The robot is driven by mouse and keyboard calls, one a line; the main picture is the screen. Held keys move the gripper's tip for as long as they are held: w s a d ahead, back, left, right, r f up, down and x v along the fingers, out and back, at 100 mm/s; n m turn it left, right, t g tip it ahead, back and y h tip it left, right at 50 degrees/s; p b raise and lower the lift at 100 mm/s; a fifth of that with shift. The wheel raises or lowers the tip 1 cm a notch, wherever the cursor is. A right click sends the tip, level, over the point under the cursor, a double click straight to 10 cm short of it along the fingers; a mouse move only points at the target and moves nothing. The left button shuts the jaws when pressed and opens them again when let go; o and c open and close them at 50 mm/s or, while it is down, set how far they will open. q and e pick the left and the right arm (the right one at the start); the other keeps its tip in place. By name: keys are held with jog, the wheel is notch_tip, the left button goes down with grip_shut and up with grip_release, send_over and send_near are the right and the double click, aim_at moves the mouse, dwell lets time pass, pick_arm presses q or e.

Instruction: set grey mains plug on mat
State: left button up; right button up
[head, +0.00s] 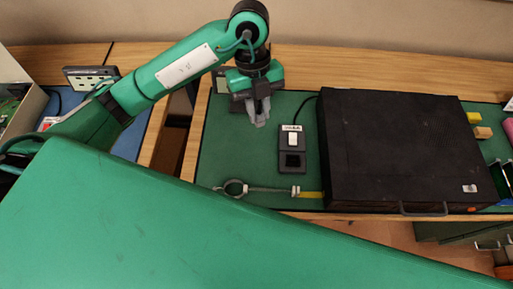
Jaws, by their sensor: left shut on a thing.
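My left gripper (260,118) points down over the green mat (225,155), left of the black switch box. It is shut on a small grey thing that looks like the grey mains plug (261,108), partly hidden by the fingers. I cannot tell exactly how high it is above the mat. No other grey plug shows. My right gripper is not in view.
A black switch box (292,158) with a cable lies right of the gripper. A large black case (395,150) covers the mat's right part. A metal ring tool (236,188) lies at the front edge. The mat's left part is clear.

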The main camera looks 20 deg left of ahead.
pick_arm(q)
notch_tip(320, 180, down, 18)
jog(key=shift+r+p, duration=0.1)
jog(key=shift+p, duration=0.9)
jog(key=o, duration=0.7)
jog(key=shift+o, duration=0.2)
